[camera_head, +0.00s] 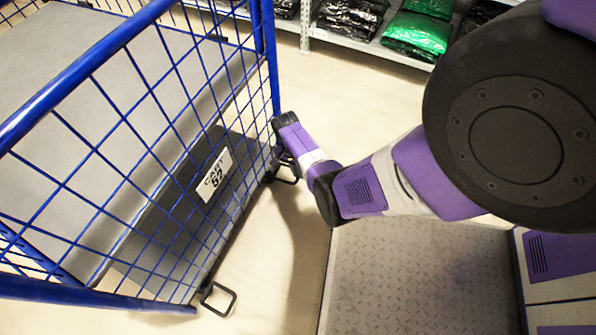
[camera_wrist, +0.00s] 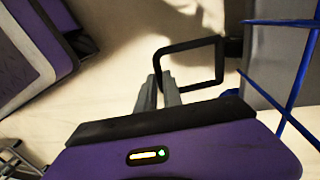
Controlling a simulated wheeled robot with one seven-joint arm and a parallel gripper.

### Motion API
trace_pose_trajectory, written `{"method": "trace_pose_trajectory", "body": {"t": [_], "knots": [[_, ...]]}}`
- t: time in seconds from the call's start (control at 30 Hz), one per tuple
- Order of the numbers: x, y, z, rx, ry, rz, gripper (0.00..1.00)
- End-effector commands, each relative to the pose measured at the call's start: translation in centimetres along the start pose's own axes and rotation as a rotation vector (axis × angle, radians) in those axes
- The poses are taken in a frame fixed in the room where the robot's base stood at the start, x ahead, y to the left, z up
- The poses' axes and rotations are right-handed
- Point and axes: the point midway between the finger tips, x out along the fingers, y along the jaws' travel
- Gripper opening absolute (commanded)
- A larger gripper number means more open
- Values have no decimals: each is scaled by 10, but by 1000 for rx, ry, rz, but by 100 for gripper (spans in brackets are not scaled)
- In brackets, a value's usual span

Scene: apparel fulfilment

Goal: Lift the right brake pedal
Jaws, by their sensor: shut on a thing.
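The blue mesh cart has two black loop-shaped brake pedals low on its near side. The right brake pedal (camera_head: 288,179) is the farther one in the head view, by the cart's corner post. It also shows in the wrist view as a black open loop (camera_wrist: 192,43). The other pedal (camera_head: 218,299) is nearer, at the bottom. My gripper (camera_wrist: 160,80) is shut on the near side bar of the right pedal loop, its two grey fingers on either side of the bar. In the head view the fingertips are mostly hidden behind my wrist.
The cart (camera_head: 150,130) with a white label (camera_head: 215,175) fills the left side. Its blue wire (camera_wrist: 300,75) is close to the right of the pedal in the wrist view. A shelf (camera_head: 345,42) with black and green bagged packs stands behind. Pale floor lies between.

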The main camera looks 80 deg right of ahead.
Motion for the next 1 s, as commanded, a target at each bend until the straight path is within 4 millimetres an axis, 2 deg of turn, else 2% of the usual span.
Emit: {"method": "trace_pose_trajectory", "body": {"t": [0.07, 0.1, 0.17, 0.2, 0.47, 0.57, 1.0], "knots": [[0, -1, 0, 0, 0, -2, 0], [0, -1, 0, 0, 0, -2, 18], [0, -1, 0, 0, 1, -2, 30], [0, -1, 0, 0, 1, -2, 32], [-1, 0, 0, 0, 1, -1, 32], [-7, 0, 0, 0, 1, -2, 32], [-71, 0, 0, 0, 1, -2, 32]]}}
